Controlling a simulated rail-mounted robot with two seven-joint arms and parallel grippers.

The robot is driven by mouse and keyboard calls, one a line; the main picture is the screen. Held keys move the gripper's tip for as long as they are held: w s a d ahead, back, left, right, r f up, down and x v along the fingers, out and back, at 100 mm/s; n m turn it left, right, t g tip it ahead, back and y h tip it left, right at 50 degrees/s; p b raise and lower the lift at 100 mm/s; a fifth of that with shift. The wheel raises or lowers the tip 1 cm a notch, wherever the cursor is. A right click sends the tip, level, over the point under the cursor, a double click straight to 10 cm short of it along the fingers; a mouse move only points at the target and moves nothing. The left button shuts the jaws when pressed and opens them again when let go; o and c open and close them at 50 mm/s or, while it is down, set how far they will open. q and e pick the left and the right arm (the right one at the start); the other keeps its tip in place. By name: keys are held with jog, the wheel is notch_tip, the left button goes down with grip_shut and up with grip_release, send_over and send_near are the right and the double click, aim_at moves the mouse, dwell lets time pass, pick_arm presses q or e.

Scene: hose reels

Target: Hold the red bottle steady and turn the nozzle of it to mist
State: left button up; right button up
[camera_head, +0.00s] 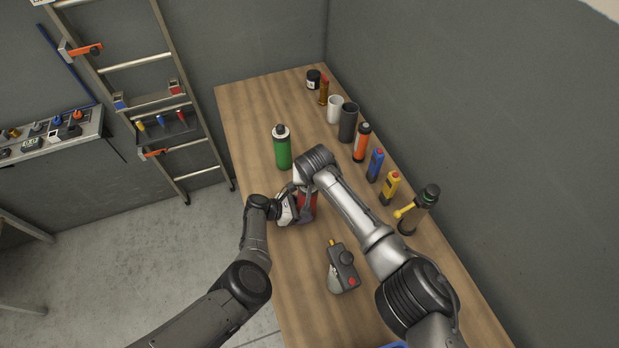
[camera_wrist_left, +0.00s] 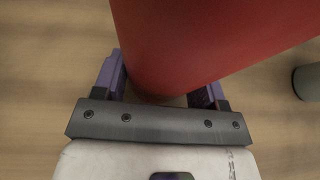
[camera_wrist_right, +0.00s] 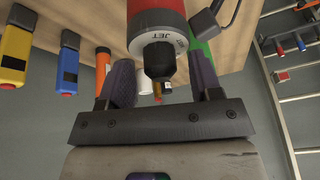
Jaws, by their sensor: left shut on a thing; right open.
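The red bottle (camera_head: 309,203) stands on the wooden bench, partly hidden by my arms in the head view. My left gripper (camera_head: 297,209) is shut on it from the left. In the left wrist view the red body (camera_wrist_left: 190,40) sits between the purple fingers (camera_wrist_left: 160,90). In the right wrist view the bottle's white collar (camera_wrist_right: 157,32) carries the word JET, with a black nozzle (camera_wrist_right: 159,60) at its end. My right gripper (camera_wrist_right: 163,82) is open, with one finger on each side of the nozzle and a visible gap to both. The word MIST is not visible.
A green bottle (camera_head: 282,152) stands behind the red one. A grey device with a red knob (camera_head: 343,268) lies in front. Several tubes and cups, including an orange one (camera_head: 361,143), line the wall side. A ladder (camera_head: 150,98) leans at the left.

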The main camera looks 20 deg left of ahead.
jog(key=shift+c, duration=0.4)
jog(key=c, duration=0.9)
jog(key=shift+o, duration=0.2)
jog(key=shift+n, duration=0.3)
jog(key=n+y, duration=0.1)
jog(key=n, duration=0.1)
jog(key=n+g, duration=0.1)
jog(key=n, duration=0.2)
jog(key=shift+y, duration=0.4)
jog(key=n+g, duration=0.1)
jog(key=n, duration=0.2)
jog(key=n+g+y, duration=0.1)
jog(key=n, duration=0.2)
jog(key=shift+w, duration=0.1)
jog(key=shift+n+g, duration=0.3)
jog(key=o, duration=0.9)
jog(key=shift+o, duration=0.2)
jog(key=shift+r, duration=0.1)
